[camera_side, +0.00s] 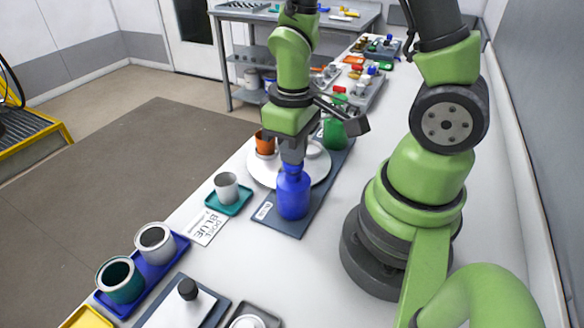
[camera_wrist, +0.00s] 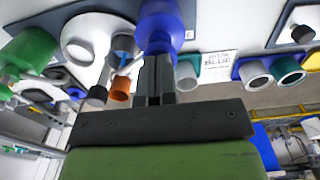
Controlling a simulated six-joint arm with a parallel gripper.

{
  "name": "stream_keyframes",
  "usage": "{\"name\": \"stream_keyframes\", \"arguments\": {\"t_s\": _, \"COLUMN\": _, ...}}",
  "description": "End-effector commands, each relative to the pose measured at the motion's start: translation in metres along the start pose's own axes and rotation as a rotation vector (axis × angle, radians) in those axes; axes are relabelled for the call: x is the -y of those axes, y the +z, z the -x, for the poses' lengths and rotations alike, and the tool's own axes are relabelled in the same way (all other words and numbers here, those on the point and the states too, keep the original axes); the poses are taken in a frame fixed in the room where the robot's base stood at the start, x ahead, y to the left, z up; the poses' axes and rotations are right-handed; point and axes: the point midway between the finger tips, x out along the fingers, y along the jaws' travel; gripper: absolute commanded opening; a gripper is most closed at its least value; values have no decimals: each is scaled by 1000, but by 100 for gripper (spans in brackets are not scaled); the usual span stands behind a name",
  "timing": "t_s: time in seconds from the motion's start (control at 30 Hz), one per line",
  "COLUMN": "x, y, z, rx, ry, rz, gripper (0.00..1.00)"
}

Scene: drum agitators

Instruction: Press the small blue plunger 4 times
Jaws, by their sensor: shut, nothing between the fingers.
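A blue bottle (camera_side: 293,196) stands upright on a dark grey board (camera_side: 272,215) in the side view. It also shows at the top of the wrist view (camera_wrist: 162,22). My gripper (camera_side: 292,166) is shut and empty, pointing down right over the bottle's top. In the wrist view my closed fingertips (camera_wrist: 159,58) meet or nearly meet the bottle's top. The plunger itself is hidden by the fingers, so I cannot tell whether it is pressed down.
A white disc (camera_side: 262,174) with an orange cup (camera_side: 265,146) is behind the bottle, near a green bottle (camera_side: 335,134). A grey cup (camera_side: 227,187) on a teal tray (camera_side: 236,206) and a "DOSE BLUE" card (camera_side: 207,227) lie left.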

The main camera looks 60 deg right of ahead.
Motion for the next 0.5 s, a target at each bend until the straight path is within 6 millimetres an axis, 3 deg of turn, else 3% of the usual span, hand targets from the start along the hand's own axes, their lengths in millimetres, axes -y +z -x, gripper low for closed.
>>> {"name": "stream_keyframes", "arguments": {"t_s": 0.13, "x": 0, "y": 0, "z": -6, "rx": 3, "ry": 0, "rz": 0, "gripper": 0}}
{"name": "stream_keyframes", "arguments": {"t_s": 0.5, "x": 0, "y": -1, "z": 2, "rx": -3, "ry": 0, "rz": 0, "gripper": 0}}
